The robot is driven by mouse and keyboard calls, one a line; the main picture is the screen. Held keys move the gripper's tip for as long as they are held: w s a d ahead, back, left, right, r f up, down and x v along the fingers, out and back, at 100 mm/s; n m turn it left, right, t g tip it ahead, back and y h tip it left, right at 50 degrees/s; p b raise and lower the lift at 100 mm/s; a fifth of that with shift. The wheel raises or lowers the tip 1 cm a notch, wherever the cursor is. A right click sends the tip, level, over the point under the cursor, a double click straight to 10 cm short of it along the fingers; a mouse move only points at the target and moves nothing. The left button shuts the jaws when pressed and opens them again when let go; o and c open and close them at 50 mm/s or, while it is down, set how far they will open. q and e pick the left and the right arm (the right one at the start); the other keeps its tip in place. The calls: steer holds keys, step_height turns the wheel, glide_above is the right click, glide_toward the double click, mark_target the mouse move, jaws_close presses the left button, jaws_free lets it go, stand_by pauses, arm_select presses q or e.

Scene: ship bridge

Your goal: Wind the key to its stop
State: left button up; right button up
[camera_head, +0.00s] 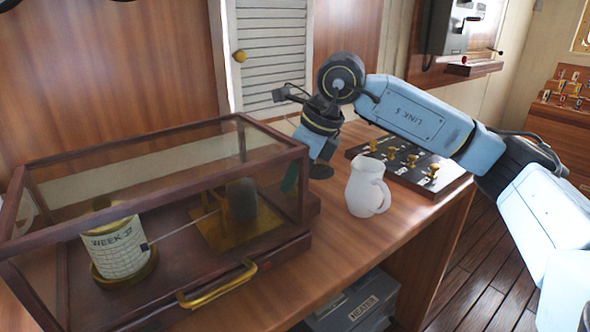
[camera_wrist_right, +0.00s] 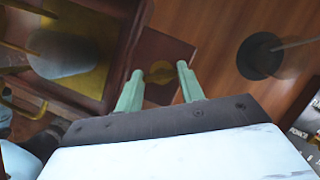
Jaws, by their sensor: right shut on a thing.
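The brass key (camera_wrist_right: 159,73) shows in the right wrist view at the end of a wood-framed glass case (camera_head: 60,172); in the head view it is hidden. My right gripper (camera_wrist_right: 160,69) is shut on the key, one green finger to each side of it. In the head view a green finger of this gripper (camera_head: 290,178) shows at the case's right end. Inside the case are a paper drum (camera_head: 115,250) marked WEEK 37, a thin pen arm, and a dark cylinder (camera_head: 241,199) on a brass plate. My left gripper is not in view.
A white jug (camera_head: 366,187) stands on the desk right of the case. Behind it is a dark panel with brass levers (camera_head: 408,160). A dark round base (camera_wrist_right: 260,56) stands close to my right gripper. A brass handle (camera_head: 217,286) sticks out at the case's front.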

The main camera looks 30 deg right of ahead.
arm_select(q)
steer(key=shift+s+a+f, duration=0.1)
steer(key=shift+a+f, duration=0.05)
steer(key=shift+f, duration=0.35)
arm_select(e)
steer(key=shift+m+h, duration=0.3)
steer(key=shift+m, duration=0.7)
steer(key=o, duration=1)
steer(key=shift+s+r, duration=0.1)
steer(key=shift+r, duration=0.1)
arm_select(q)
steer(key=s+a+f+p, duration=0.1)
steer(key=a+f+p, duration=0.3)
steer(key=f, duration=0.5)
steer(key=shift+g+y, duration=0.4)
arm_select(e)
steer(key=v, duration=1.3)
steer(key=shift+s, duration=0.2)
